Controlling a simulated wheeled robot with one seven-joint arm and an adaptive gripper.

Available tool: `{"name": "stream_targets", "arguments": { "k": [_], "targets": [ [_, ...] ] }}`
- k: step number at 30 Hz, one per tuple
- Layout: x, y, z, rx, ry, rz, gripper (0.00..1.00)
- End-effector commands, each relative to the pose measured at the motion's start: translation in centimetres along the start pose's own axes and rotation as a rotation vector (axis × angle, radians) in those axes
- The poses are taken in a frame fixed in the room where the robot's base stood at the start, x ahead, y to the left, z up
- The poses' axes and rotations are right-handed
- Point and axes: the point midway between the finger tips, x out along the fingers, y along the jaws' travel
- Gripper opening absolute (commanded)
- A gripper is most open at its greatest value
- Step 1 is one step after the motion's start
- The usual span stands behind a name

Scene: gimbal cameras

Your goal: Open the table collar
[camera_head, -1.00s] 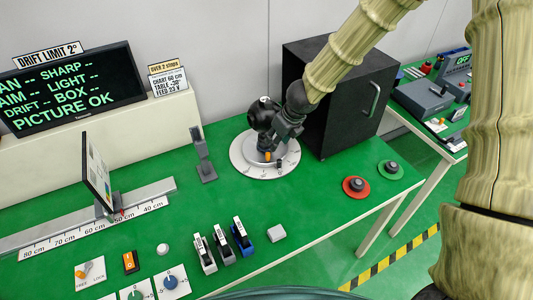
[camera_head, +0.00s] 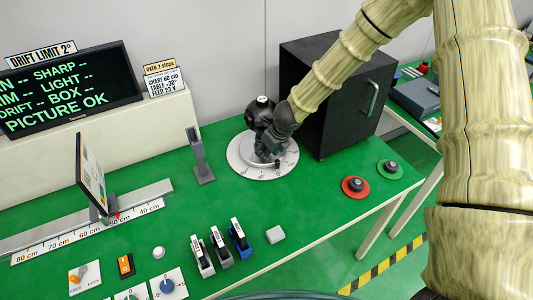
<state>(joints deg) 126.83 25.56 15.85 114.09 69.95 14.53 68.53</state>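The round turntable (camera_head: 286,164) is a pale disc with a marked rim on the green bench, in front of the black box. A black camera-like unit (camera_head: 262,110) stands on it. My gripper (camera_head: 268,156) is dark and points down at the front of the turntable, close to the unit's base. The table collar cannot be made out clearly; my gripper covers the orange piece at the base. A small dark peg (camera_head: 277,163) shows at the disc's front. The fingers are too small and overlapped to tell whether they are open or shut, or touching anything.
A black box with a handle (camera_head: 373,98) stands right behind the turntable. A grey post (camera_head: 200,158) stands to its left. Red (camera_head: 355,187) and green (camera_head: 389,169) knobs sit at right. Several switches (camera_head: 220,246) line the front. Bench between is clear.

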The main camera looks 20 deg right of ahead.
Motion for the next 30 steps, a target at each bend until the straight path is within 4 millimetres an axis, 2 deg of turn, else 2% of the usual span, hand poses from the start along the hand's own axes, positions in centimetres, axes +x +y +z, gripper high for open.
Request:
{"name": "stream_targets", "arguments": {
  "k": [6,17,18,24,30],
  "targets": [
    [1.4,0.0,0.0,-0.001,0.001,-0.001,0.37],
    [1.7,0.0,0.0,0.000,0.000,-0.001,0.37],
    [1.7,0.0,0.0,0.000,0.000,-0.001,0.35],
    [1.7,0.0,0.0,0.000,0.000,0.000,0.00],
    [1.6,0.0,0.0,0.000,0.000,-0.001,0.00]
  ]
}}
